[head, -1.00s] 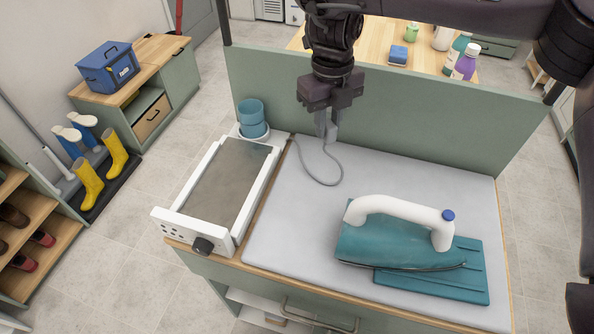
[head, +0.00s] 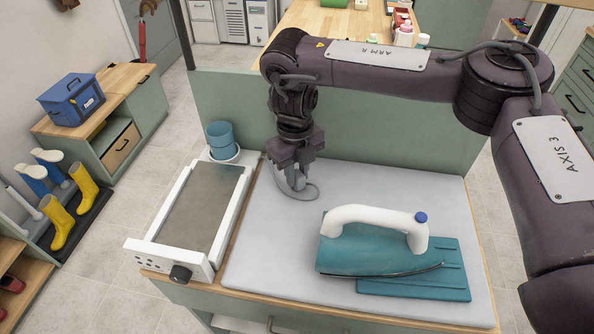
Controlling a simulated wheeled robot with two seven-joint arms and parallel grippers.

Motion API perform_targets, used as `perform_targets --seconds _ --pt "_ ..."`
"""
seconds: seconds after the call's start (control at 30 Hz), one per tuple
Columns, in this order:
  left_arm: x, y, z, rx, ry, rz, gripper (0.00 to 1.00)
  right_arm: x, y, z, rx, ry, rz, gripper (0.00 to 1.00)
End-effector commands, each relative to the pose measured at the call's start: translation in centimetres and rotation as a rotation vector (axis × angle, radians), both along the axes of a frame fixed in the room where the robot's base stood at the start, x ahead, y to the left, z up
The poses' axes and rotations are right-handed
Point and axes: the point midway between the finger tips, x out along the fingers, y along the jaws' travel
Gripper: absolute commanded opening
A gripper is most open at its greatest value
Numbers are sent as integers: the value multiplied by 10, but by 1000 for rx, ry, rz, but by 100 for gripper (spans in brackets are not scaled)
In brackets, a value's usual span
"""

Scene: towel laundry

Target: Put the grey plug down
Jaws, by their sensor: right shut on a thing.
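My right gripper (head: 296,178) points down over the back left part of the grey ironing pad (head: 255,240), just above or at its surface. It is shut on the grey plug, which is mostly hidden between the fingers, so I cannot tell whether it touches the pad. My left gripper is not in view.
A teal iron (head: 370,245) with a white handle rests on a teal stand (head: 430,285) at the pad's right. A green panel (head: 400,125) rises behind. The pad's front left is clear.

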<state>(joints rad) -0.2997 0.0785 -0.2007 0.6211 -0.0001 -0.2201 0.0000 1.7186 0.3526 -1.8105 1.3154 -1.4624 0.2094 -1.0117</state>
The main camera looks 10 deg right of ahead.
Motion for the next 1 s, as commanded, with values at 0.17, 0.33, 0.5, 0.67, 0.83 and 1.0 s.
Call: perform_targets --seconds 0.17,0.33,0.5,0.67,0.83,1.0 --pt "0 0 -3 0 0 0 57 2 -2 -9 -3 -4 -4 0" --pt "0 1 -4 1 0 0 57 1 -2 -15 -4 -4 -4 0" --pt "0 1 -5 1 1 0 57 1 -3 -18 -6 -2 -4 23" --pt "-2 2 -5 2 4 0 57 1 -2 -17 -5 -1 -3 43" --pt "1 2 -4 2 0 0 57 1 -1 -15 -2 -2 -2 43" --pt "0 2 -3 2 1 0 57 1 -1 -11 -1 -3 -1 43"
